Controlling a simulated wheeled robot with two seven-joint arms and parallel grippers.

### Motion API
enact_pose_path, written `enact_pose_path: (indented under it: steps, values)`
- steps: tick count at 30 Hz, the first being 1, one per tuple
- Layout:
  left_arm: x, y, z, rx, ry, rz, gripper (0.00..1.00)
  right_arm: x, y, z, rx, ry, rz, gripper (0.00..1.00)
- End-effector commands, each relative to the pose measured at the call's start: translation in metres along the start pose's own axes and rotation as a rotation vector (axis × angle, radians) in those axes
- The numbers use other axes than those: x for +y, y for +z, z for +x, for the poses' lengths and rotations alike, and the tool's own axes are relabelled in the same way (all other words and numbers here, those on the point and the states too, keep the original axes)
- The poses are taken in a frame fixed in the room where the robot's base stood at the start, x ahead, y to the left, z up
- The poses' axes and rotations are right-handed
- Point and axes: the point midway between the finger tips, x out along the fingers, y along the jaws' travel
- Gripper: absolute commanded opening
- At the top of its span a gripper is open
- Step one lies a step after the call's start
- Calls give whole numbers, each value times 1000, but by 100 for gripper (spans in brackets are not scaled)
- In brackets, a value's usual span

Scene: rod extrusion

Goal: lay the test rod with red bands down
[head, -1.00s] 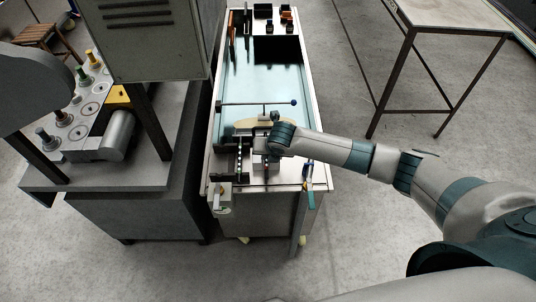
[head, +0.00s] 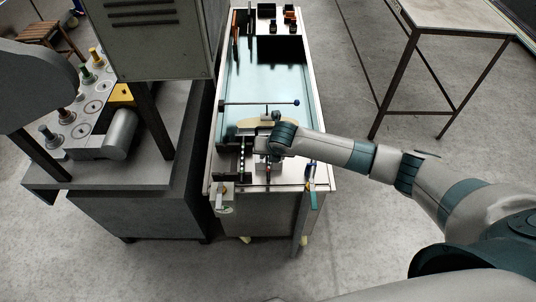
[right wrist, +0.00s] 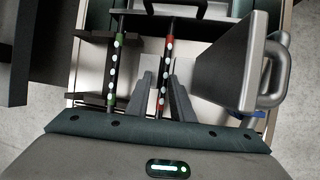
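The test rod with red bands (right wrist: 167,48) lies between the two fingers of my right gripper (right wrist: 160,76) in the right wrist view. It is dark, with red bands and pale spots. The fingers stand apart, with a visible gap beside the rod, and look open around it. In the head view the red-banded rod (head: 268,170) shows just below my right gripper (head: 264,147), partly hidden by it. A similar rod with green bands (right wrist: 113,68) lies to its left, roughly parallel, also seen in the head view (head: 242,158). My left gripper is out of view.
A dark tapered vessel with a metal handle (right wrist: 277,74) stands close right of the gripper. The long workbench (head: 232,62) holds a thin bar with a blue knob (head: 296,102). A grey machine (head: 150,35) stands left.

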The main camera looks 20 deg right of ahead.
Motion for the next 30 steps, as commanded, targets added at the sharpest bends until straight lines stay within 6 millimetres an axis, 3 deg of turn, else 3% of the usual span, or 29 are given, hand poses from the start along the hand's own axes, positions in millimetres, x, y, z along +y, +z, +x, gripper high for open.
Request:
enact_pose_path:
  steps: [1, 11, 17, 30]
  values:
    - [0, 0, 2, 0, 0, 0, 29, -14, -16, 10, 25, -30, 0, 32]
    - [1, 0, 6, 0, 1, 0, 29, -14, -15, -5, 23, -28, 0, 32]
    - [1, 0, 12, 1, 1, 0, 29, -10, -11, -32, 14, -20, -2, 32]
    - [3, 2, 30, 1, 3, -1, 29, -1, -6, -114, -2, -4, -4, 32]
